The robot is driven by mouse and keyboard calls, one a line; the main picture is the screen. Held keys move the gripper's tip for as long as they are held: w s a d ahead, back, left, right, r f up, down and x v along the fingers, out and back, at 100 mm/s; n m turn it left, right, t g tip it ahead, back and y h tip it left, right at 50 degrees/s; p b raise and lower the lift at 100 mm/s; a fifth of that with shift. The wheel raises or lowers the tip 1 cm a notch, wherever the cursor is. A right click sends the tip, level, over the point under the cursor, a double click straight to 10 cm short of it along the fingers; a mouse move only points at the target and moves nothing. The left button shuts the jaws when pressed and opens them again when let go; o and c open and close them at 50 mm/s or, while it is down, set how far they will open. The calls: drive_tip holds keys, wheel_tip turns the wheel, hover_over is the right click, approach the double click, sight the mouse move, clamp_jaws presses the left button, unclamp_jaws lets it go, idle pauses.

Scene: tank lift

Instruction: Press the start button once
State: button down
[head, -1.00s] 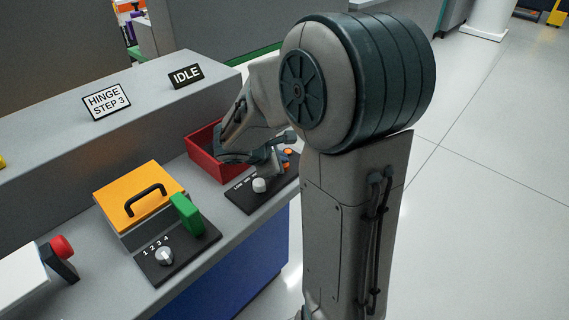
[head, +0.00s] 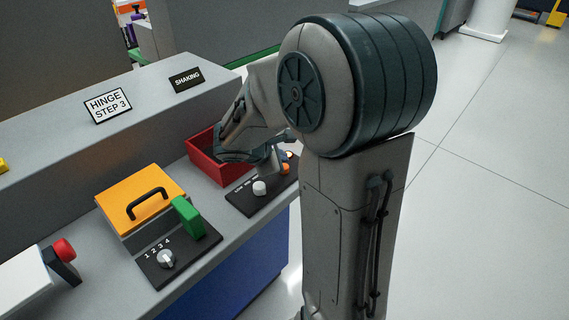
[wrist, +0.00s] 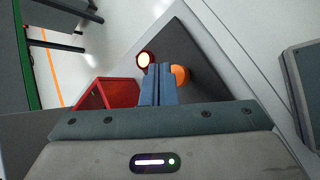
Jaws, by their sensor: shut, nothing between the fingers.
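The black control panel (head: 247,200) has a white knob (head: 260,187) and an orange button (head: 286,168), which looks like the start button though no label on it is readable. In the wrist view the orange button (wrist: 181,75) shows just right of my gripper (wrist: 162,70), partly behind its fingertips. The fingers are shut together and empty. I cannot tell whether they touch the button. A glowing round lamp (wrist: 145,59) sits beside it. The sign (head: 186,79) on the ledge reads SHAKING.
A red open bin (head: 203,160) stands close by my gripper. To the left are a yellow lid with a black handle (head: 140,200), a green lever (head: 187,217), a numbered knob (head: 167,259) and a red button (head: 64,250).

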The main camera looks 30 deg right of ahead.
sight(281, 175)
wheel_tip(281, 175, up, 5)
drive_tip(key=p, duration=0.4)
idle(0.3)
idle(0.6)
drive_tip(key=s+a+r+m+y+p, duration=0.4)
drive_tip(key=s+a+r+m, duration=0.1)
drive_tip(key=s, duration=0.4)
drive_tip(key=s+a+r+m+g+y+p, duration=0.1)
drive_tip(key=s+a+r+m+y+p, duration=0.3)
drive_tip(key=s+m, duration=0.5)
drive_tip(key=a+r, duration=0.2)
drive_tip(key=a, duration=0.1)
drive_tip(key=shift+a+r, duration=0.25)
drive_tip(key=shift+a, duration=0.05)
